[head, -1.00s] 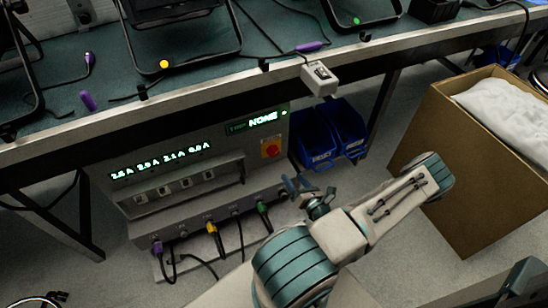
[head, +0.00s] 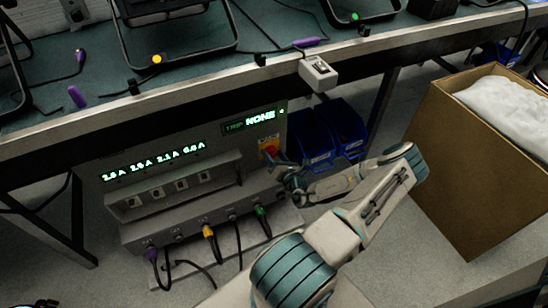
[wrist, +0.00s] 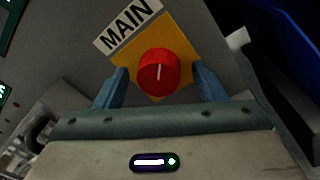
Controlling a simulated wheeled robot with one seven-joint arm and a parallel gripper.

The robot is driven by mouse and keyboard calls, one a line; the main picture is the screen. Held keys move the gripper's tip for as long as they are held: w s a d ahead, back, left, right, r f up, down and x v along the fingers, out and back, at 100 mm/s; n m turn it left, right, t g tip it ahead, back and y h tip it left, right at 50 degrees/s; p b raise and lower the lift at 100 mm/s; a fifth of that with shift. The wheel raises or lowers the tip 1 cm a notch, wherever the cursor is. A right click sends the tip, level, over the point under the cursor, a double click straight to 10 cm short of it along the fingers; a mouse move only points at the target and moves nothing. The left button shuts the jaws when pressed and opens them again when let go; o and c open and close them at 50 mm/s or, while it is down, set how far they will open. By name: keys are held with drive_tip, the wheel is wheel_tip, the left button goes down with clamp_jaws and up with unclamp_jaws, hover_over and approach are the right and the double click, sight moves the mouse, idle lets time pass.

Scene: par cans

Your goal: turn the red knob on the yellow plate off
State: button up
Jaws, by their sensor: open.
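The yellow plate (wrist: 186,42) is on the grey panel under the bench, with a white MAIN label at its upper left. The red knob (wrist: 158,72) on it has a white mark that stands nearly upright in the wrist view. My gripper (wrist: 160,86) is open, with one blue finger on each side of the knob. Gaps show between the fingers and the knob, and I cannot see contact. In the head view the red knob (head: 270,147) is partly hidden by my gripper (head: 281,163).
The power panel (head: 205,205) has lit current readouts, a "TRIP NONE" display (head: 254,118), switches and plugged cables below. Blue bins (head: 349,130) stand close right of the plate. A cardboard box (head: 455,150) is farther right. The bench edge (head: 200,84) overhangs above.

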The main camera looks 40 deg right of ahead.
drive_tip(key=shift+w, duration=0.1)
drive_tip(key=c, duration=1)
drive_tip(key=shift+r, duration=0.1)
drive_tip(key=shift+o, duration=0.2)
drive_tip(key=shift+r+n+p, duration=0.1)
drive_tip(key=shift+n+p, duration=0.2)
drive_tip(key=shift+p, duration=0.35)
drive_tip(key=n+p, duration=0.1)
drive_tip(key=p, duration=0.2)
drive_tip(key=shift+r+n, duration=0.2)
drive_tip(key=shift+n, duration=0.2)
drive_tip(key=n+p, duration=0.5)
drive_tip(key=shift+a+g+p, duration=0.1)
drive_tip(key=shift+g+p, duration=0.2)
drive_tip(key=n+p, duration=0.3)
drive_tip(key=n, duration=0.2)
drive_tip(key=shift+f+h+p, duration=0.1)
drive_tip(key=shift+h+p, duration=0.2)
drive_tip(key=shift+h, duration=0.1)
drive_tip(key=n+p, duration=0.2)
drive_tip(key=n, duration=0.2)
drive_tip(key=shift+f+n+g+h, duration=0.15)
drive_tip(key=shift+n+g+h, duration=0.15)
drive_tip(key=shift+g, duration=0.1)
